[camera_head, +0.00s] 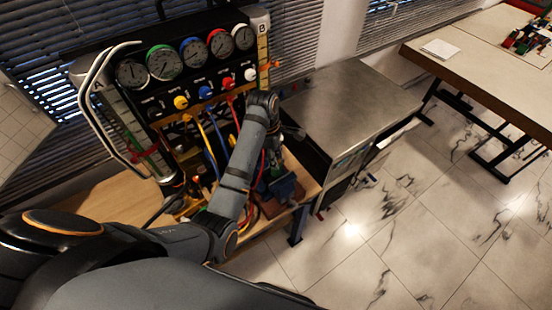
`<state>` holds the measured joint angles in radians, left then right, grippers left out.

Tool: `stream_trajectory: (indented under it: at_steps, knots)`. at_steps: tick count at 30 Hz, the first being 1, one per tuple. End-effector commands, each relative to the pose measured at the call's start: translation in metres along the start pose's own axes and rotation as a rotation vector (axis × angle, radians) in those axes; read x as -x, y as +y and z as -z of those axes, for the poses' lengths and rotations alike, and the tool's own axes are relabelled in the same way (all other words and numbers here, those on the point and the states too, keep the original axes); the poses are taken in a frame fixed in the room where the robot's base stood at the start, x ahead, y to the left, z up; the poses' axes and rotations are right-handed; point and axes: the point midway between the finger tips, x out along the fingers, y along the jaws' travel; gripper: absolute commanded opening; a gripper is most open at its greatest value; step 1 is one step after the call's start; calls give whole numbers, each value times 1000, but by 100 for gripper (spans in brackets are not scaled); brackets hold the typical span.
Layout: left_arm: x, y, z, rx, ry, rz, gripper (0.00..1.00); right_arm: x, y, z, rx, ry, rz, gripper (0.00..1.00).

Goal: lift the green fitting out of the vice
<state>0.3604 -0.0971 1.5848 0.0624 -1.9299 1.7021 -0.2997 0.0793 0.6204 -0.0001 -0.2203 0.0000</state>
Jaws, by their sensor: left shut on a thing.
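My left arm reaches across the bench from the lower left, and its gripper (281,158) points down just above the blue vice (286,188). The vice stands on the bench near its right front corner. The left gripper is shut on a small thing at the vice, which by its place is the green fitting. My right gripper is not in view.
The gauge panel (188,70) with several dials and coloured knobs stands behind the bench, hoses hanging below it. A steel-topped cabinet (350,100) stands right of the vice. A table (480,60) is at the far right. The tiled floor (400,230) between is clear.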

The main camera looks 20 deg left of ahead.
Motion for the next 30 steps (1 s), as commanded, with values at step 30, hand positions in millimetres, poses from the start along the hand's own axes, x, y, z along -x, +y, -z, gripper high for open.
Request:
stream_trajectory:
  at_steps: [30]
  knots:
    - [31,1,-5,0,-1,-5,0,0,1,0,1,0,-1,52]
